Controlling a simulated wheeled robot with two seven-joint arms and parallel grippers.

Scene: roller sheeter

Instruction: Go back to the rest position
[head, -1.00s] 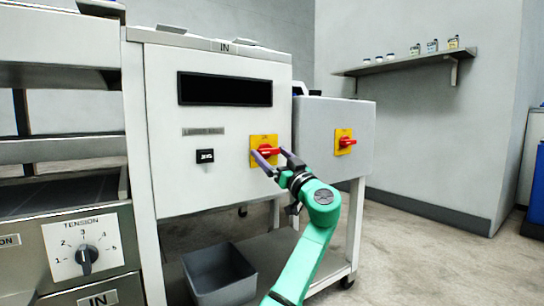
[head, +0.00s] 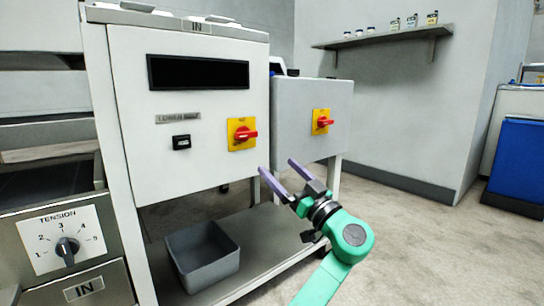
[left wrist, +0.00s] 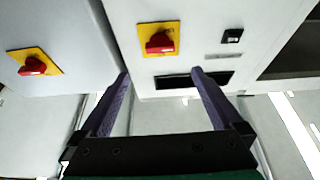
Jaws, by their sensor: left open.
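My left gripper (head: 280,178) is open and empty, with its two purple fingers spread apart. In the head view it hangs in free air in front of and below the red rotary switch (head: 245,134) on its yellow plate. That switch also shows in the left wrist view (left wrist: 159,42), beyond the fingers (left wrist: 160,90) and apart from them. A second red switch (head: 322,121) sits on the grey side box, and it also shows at the left of the wrist view (left wrist: 34,66). My right gripper is not in view.
The white control cabinet (head: 215,160) has a dark display (head: 198,72) and a black button (head: 181,142). A grey bin (head: 203,262) stands on the lower shelf. A tension dial (head: 67,246) is at left. Open floor (head: 420,240) lies to the right.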

